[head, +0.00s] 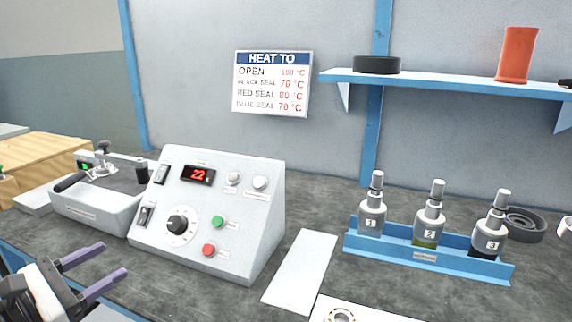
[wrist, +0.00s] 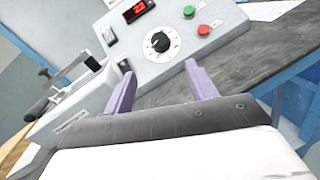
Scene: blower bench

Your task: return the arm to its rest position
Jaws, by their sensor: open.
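My gripper (head: 92,270) is at the lower left of the head view, in front of the bench's front edge. Its two purple fingers are apart with nothing between them. In the wrist view the open fingers (wrist: 160,90) point toward the front of the grey control box. The control box (head: 240,230) has a red display reading 22, a black dial, a green and a red button, two pale knobs and rocker switches. The gripper touches nothing that I can see.
A grey device with a black handle (head: 92,208) stands left of the control box. A blue rack (head: 390,250) with three numbered bottles is at the right. A pale plate (head: 302,272) lies between. A shelf (head: 440,82) and a heat sign (head: 272,82) are behind.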

